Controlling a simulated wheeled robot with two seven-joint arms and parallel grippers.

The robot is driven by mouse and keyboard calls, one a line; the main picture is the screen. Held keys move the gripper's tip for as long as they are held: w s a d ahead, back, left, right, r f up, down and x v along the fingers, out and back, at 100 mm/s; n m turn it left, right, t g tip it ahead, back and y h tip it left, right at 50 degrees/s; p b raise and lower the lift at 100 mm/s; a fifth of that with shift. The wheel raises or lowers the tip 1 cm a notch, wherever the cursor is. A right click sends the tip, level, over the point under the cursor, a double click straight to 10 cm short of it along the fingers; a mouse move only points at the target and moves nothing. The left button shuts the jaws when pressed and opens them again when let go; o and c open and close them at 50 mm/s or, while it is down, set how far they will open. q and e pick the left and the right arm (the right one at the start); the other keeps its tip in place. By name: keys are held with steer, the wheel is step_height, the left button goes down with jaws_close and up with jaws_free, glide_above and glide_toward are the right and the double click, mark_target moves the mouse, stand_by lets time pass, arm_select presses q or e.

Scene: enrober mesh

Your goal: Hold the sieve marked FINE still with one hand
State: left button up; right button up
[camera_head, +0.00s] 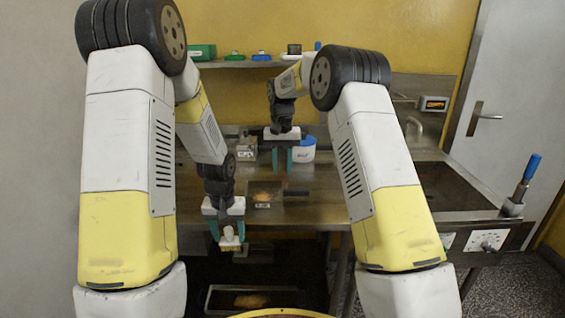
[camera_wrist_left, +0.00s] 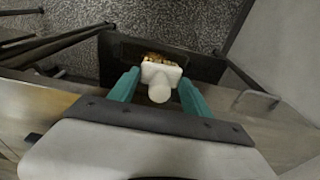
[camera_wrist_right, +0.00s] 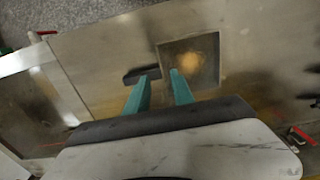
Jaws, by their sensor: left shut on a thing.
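A square, flat framed sieve (camera_head: 279,187) with an orange-tan patch on it lies on the steel bench; its small label is too small to read. A dark bar-like handle (camera_head: 296,191) sits at its right side. The sieve also shows in the right wrist view (camera_wrist_right: 212,82), with the dark handle (camera_wrist_right: 138,74) to its left. My right gripper (camera_head: 289,171) is open and empty above the bench, near the handle, apart from it. My left gripper (camera_wrist_left: 160,76) is shut on a white knobbed brush (camera_wrist_left: 160,92) with tan bristles, in front of the bench edge.
Below the bench, a dark-framed tray (camera_head: 207,299) holds an orange-tan patch. A white and blue tub (camera_head: 302,152) and a small box (camera_head: 246,149) stand at the back. A sink basin (camera_head: 455,187) and a blue-handled lever (camera_head: 531,167) are at the right.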

glide_toward(277, 194)
steer(key=s+f, duration=0.1)
steer(key=f, duration=0.1)
steer(key=s+d+f, duration=0.1)
steer(key=s+f, duration=0.1)
steer(key=s+d+f, duration=0.1)
steer(key=f, duration=0.1)
steer(key=shift+s, duration=0.25)
steer(key=shift+c, duration=0.2)
jaws_close()
stand_by(1.4)
